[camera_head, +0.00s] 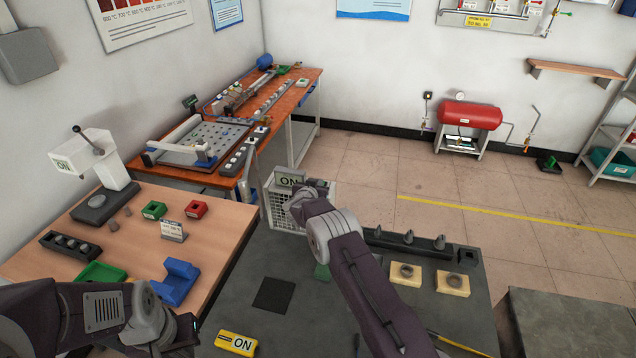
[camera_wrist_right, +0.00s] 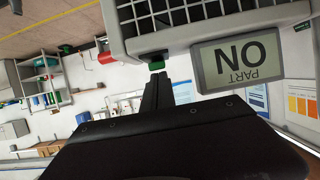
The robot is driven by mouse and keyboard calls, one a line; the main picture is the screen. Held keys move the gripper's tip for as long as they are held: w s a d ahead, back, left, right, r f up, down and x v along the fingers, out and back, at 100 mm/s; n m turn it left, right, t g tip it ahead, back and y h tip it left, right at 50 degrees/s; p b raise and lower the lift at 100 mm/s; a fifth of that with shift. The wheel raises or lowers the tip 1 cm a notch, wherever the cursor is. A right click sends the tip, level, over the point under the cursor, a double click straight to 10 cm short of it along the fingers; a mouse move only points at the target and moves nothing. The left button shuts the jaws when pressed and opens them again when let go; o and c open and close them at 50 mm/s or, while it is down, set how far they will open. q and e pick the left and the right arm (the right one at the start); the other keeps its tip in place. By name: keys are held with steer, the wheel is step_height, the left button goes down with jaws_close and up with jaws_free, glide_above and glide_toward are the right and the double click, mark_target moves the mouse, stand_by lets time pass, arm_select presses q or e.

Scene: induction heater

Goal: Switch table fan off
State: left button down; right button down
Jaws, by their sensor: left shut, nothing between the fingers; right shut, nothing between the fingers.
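A light-grey box with a grille, apparently the table fan (camera_head: 284,218), stands at the back edge of the dark table. A sign reading "ON" (camera_head: 290,179) shows at its top. In the right wrist view the grille housing (camera_wrist_right: 205,22) is close, and the sign (camera_wrist_right: 238,60) appears upside down and reads "PART ON". My right gripper (camera_head: 318,188) is at the fan; its shut, empty fingers (camera_wrist_right: 158,90) point at a small green part (camera_wrist_right: 157,65) under the housing. I cannot tell whether they touch. My left gripper (camera_head: 185,332) is shut and empty at the lower left.
The dark table (camera_head: 235,290) holds a yellow "ON" block (camera_head: 237,344), and two cream blocks with round parts (camera_head: 453,283) at right. A wooden table (camera_head: 225,232) at left carries a white lever device (camera_head: 100,150) and a blue holder (camera_head: 177,280). Open floor lies behind.

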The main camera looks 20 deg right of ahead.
steer(key=shift+f+b, duration=0.8)
steer(key=shift+b, duration=0.1)
steer(key=shift+s+a+r, duration=0.15)
steer(key=shift+s+r, duration=0.15)
steer(key=shift+r, duration=0.05)
steer(key=shift+p, duration=0.3)
steer(key=shift+r, duration=0.15)
steer(key=shift+w+r+p, duration=0.3)
steer(key=shift+r+p, duration=0.3)
steer(key=shift+p, duration=0.05)
steer(key=shift+s+r, duration=0.1)
steer(key=shift+s, duration=0.05)
